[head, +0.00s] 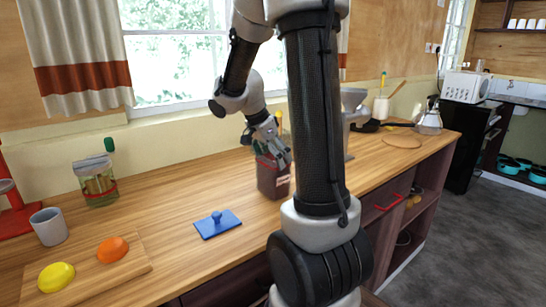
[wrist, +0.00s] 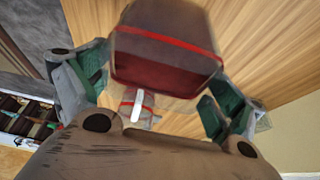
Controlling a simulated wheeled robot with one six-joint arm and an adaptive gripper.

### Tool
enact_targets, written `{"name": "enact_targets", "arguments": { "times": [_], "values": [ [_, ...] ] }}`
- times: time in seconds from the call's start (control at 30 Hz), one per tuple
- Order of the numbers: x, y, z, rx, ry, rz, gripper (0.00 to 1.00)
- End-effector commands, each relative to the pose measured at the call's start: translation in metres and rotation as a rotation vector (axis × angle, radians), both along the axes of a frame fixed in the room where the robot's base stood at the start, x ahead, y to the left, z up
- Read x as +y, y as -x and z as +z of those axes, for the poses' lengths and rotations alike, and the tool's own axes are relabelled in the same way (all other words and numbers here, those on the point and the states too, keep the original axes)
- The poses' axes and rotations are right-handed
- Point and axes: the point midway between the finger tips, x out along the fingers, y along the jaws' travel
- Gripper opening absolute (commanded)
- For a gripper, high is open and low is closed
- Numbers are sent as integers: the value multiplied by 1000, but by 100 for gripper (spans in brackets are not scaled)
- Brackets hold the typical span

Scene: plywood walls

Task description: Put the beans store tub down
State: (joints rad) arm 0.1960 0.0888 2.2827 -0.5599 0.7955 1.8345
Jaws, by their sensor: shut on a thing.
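The beans store tub (head: 273,181) is a clear tub with dark red contents and a red band near its top. It is upright over the wooden counter, left of my arm column. In the wrist view the tub (wrist: 165,62) fills the space between the fingers. My gripper (head: 272,150) is shut on its upper part from above; its fingers also show in the wrist view (wrist: 155,88). The tub's base is at or close to the counter top; I cannot tell whether it touches. My arm hides part of the area to its right.
A blue lid with a knob (head: 218,223) lies on the counter (head: 180,190) in front of the tub. A jar (head: 97,184), grey mug (head: 49,227), and board (head: 130,273) with lemon (head: 56,277) and orange (head: 112,250) are left. Bare counter lies left of the tub.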

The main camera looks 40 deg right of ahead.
Motion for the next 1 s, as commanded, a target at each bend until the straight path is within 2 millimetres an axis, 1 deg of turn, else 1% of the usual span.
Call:
{"name": "enact_targets", "arguments": {
  "times": [0.1,0.13,0.17,0.47,0.57,0.67,1.0],
  "values": [
    [0,0,-2,0,1,1,23],
    [0,0,-2,0,0,1,98],
    [0,0,-2,0,0,0,100],
    [0,0,-2,0,0,0,100],
    [1,0,2,-2,0,0,100],
    [5,-2,14,-5,1,1,100],
    [34,-3,83,-6,0,2,100]
  ]
}}
